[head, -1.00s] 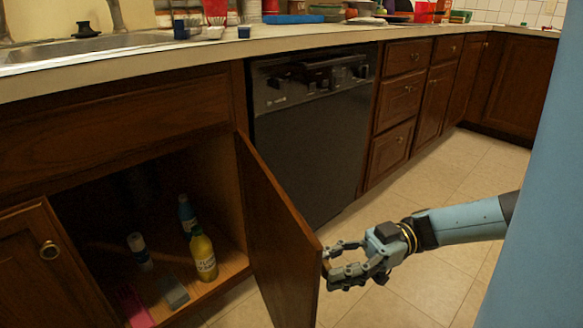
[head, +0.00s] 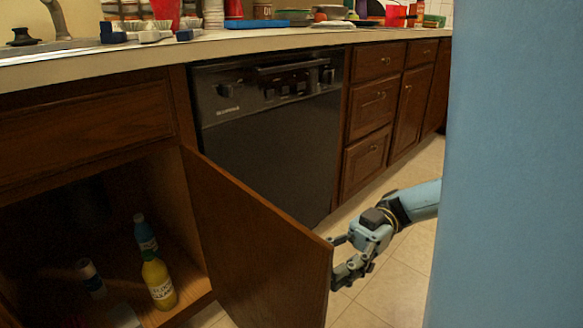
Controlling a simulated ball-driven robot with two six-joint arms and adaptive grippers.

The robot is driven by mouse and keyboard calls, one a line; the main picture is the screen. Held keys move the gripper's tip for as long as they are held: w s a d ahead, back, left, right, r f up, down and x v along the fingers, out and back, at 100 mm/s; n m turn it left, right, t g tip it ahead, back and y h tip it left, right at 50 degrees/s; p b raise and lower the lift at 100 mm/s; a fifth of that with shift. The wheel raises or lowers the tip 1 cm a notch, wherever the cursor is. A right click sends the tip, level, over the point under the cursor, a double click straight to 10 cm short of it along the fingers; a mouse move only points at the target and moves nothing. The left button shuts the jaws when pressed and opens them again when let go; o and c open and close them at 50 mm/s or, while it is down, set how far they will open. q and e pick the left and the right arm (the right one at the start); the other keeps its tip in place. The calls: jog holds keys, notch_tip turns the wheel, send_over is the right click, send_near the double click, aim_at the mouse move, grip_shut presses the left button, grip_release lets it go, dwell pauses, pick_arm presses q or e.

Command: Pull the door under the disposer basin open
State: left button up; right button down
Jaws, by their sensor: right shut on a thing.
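The wooden cabinet door (head: 262,245) under the sink counter stands swung open, its free edge toward me and to the right. My right gripper (head: 335,262) is at that free edge, shut on the door. The door hides part of its fingertips and whatever handle they hold. The open cabinet shows a yellow bottle (head: 159,284), a blue bottle (head: 145,234) and a white and dark cylinder (head: 91,278) inside. The basin above is mostly out of view. My left gripper is not in view.
A black dishwasher (head: 270,140) stands behind the open door. Wooden drawers (head: 369,125) follow to its right. The counter (head: 215,44) carries cups, trays and other clutter. Tiled floor (head: 395,290) is clear around my right gripper. My blue body fills the right side.

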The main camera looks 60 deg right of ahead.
jog(key=c, duration=1)
grip_release()
jog(key=shift+o, duration=0.2)
jog(key=v, duration=0.7)
jog(key=shift+s+d, duration=0.2)
jog(key=shift+d, duration=0.05)
jog(key=shift+f, duration=0.1)
